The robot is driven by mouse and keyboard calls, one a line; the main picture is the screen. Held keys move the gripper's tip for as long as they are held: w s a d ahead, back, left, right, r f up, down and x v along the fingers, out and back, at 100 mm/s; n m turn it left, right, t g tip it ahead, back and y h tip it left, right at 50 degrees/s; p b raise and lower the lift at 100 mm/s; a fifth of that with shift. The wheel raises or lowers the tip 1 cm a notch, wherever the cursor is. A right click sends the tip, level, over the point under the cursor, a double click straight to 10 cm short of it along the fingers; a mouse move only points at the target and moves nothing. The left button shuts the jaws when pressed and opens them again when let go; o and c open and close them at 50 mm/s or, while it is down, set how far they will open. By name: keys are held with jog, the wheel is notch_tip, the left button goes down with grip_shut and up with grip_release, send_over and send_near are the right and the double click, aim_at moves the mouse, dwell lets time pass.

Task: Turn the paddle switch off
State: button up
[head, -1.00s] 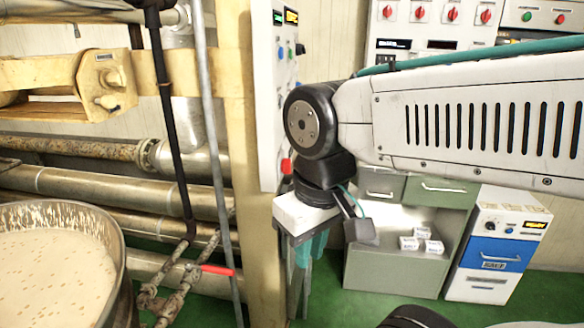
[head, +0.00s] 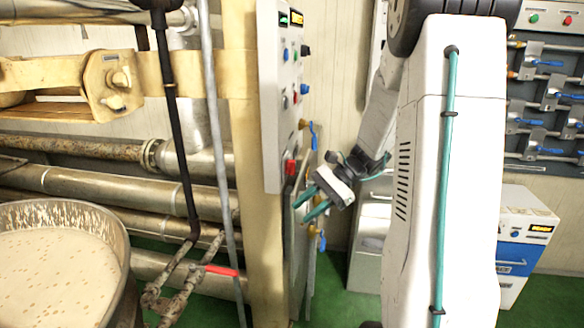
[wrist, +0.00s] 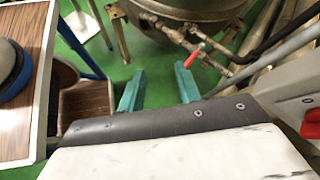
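The red paddle switch (head: 291,167) sticks out low on the front of the grey control panel (head: 272,150) in the head view. Its on or off position cannot be told. A red part (wrist: 311,125) on a grey box at the right edge of the wrist view looks like the same switch. My gripper (head: 302,211) is just below and right of the switch, apart from it, tilted down to the left. Its teal fingers are spread with nothing between them, also in the wrist view (wrist: 160,68).
A kettle of pale mix (head: 60,265) stands at left. A red-handled valve (head: 220,270) sits on the pipes before a beige post (head: 244,190). Blue-handled valves (head: 313,133) lie close beside the panel. In the wrist view, a wood-topped table (wrist: 20,105) is at left.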

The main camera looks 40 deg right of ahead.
jog(key=w+d+f+m+t+y, duration=0.1)
jog(key=w+d+m+t, duration=0.25)
jog(key=d, duration=0.25)
jog(key=w+d+f+m+t, duration=0.2)
jog(key=w+d+m+t, duration=0.1)
jog(key=d+m+t, duration=0.15)
jog(key=m+t, duration=0.3)
send_near(291, 168)
jog(key=x, duration=0.8)
jog(key=shift+w+d+r, duration=0.2)
jog(key=shift+w, duration=0.05)
grip_shut()
